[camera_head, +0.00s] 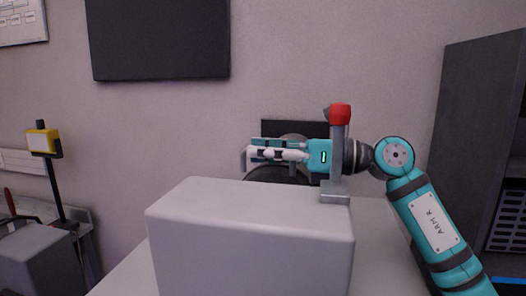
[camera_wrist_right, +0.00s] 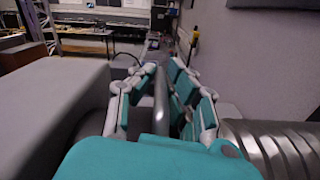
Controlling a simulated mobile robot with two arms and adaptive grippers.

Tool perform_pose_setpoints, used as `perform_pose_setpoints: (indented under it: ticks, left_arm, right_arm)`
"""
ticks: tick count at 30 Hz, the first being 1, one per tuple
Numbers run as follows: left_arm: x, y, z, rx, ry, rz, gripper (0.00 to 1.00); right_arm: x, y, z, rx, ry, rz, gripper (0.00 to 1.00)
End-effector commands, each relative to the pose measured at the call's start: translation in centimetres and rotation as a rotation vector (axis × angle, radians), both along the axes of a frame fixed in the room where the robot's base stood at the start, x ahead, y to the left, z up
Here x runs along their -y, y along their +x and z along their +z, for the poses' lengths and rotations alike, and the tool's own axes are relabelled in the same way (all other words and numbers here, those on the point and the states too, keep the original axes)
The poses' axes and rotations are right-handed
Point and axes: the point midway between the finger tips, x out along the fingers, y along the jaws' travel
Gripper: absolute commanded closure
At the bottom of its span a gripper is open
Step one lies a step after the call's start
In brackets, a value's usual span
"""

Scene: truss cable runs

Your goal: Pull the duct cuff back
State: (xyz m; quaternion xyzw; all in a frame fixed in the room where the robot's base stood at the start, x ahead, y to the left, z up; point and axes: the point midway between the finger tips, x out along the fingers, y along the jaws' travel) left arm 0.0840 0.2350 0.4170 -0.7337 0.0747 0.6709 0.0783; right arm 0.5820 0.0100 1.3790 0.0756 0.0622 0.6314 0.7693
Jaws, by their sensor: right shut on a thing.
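My right gripper (camera_head: 275,152) reaches in from the right behind the grey box, its fingers pointing left. In the right wrist view its teal and white fingers (camera_wrist_right: 165,95) close around a smooth grey bar (camera_wrist_right: 161,97), which looks like the handle of the duct cuff. A ribbed grey duct (camera_wrist_right: 270,148) lies to the right of the fingers. A smooth curved grey surface, perhaps the cuff, shows partly behind the left finger. In the head view the box and fingers hide most of the duct; only a dark round edge (camera_head: 278,172) shows below the gripper. My left gripper is not in view.
A large grey box (camera_head: 250,235) stands in front on a light table. A grey post with a red cap (camera_head: 340,114) rises at its right rear corner, close to my right wrist. A dark cabinet (camera_head: 470,130) stands right; a yellow-headed stand (camera_head: 42,141) is left.

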Motion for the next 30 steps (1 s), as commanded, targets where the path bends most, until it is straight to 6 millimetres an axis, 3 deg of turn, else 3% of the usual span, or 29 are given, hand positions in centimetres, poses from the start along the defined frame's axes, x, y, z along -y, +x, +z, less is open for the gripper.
perform_pose_setpoints:
  ticks: [3,11,20,21,25,30]
  left_arm:
    - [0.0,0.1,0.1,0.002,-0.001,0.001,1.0]
    - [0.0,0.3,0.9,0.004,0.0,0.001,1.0]
    - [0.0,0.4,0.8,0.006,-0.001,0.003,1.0]
    - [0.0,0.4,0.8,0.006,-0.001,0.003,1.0]
    - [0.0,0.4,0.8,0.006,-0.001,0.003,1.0]
    - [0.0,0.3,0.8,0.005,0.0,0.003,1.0]
  right_arm:
    - [0.1,0.3,0.1,-0.002,0.0,-0.002,1.0]
    - [0.7,3.5,0.2,-0.003,0.002,-0.004,1.0]
    - [0.7,3.6,-0.1,-0.001,0.0,-0.001,1.0]
    - [0.7,3.6,-0.1,-0.001,-0.001,-0.001,0.86]
    - [0.7,3.6,-0.1,-0.001,-0.002,-0.001,0.69]
    - [0.8,3.7,-0.2,-0.002,-0.002,-0.003,0.66]
